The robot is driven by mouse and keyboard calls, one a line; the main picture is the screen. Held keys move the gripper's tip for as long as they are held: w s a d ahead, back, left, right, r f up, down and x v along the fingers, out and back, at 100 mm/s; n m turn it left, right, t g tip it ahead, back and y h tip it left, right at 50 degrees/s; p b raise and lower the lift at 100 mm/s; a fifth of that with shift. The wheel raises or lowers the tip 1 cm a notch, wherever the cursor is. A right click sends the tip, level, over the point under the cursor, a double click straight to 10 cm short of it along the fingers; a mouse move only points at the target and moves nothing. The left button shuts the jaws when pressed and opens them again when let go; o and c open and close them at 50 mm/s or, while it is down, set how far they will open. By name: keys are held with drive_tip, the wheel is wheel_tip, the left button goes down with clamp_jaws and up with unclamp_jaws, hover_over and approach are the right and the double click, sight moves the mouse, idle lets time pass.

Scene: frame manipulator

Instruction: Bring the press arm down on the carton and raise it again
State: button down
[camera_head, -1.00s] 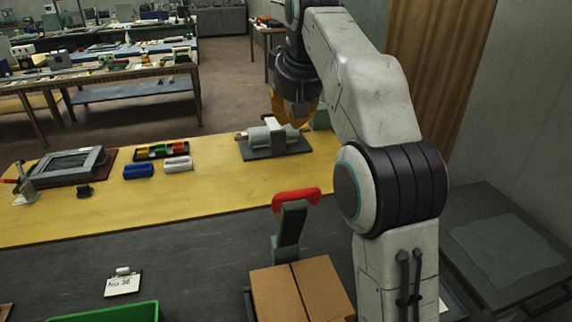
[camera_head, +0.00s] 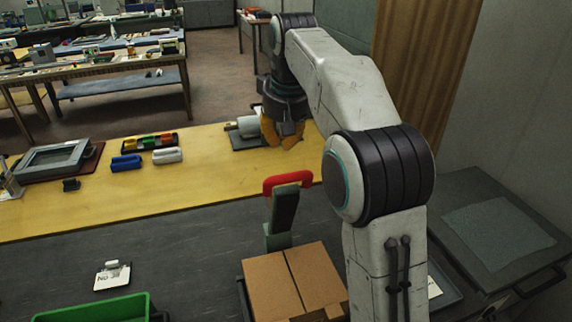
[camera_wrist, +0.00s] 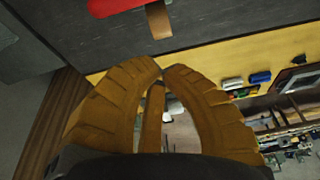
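The carton (camera_head: 277,287), brown with a dark seam, sits on the dark bench at the bottom centre of the head view. The press arm (camera_head: 283,211) stands raised behind it, a dark green lever with a red handle (camera_head: 288,180). My gripper (camera_head: 285,143), with orange fingers, is in the air above and beyond the handle. In the wrist view the fingertips (camera_wrist: 161,68) meet with nothing seen between them, so it looks shut and empty. The red handle (camera_wrist: 118,5) shows at the top edge there, apart from the fingers. My arm hides part of the carton's right side.
A green bin (camera_head: 105,308) and a label stand (camera_head: 112,275) are at the lower left.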

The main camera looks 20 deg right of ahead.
drive_tip(key=shift+s+f+b, duration=0.55)
drive_tip(key=shift+s+f, duration=1)
drive_tip(key=shift+f, duration=0.1)
drive_tip(key=shift+f, duration=0.1)
